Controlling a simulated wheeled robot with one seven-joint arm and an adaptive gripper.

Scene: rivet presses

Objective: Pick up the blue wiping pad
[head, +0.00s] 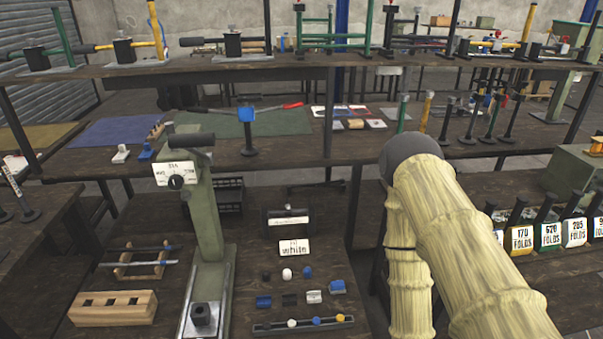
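Several small blue pieces show, and I cannot tell for sure which is the wiping pad. On the near bench, a flat blue block (263,302) lies left of a black block and a white block. A blue piece with a raised top (337,287) lies at the right end of that group. A small round blue piece (307,272) lies behind them. On the bench behind, a blue piece (145,151) sits beside a similar white one (121,154). My arm, in a beige sleeve, rises at the right; its gripper is out of view.
A green press (207,205) with a dial stands on the near bench. Left of it are a wooden block with square holes (115,308) and a wooden rack (137,262). A "white" sign (294,248) stands behind the small pieces. Labelled containers (548,235) line the right bench.

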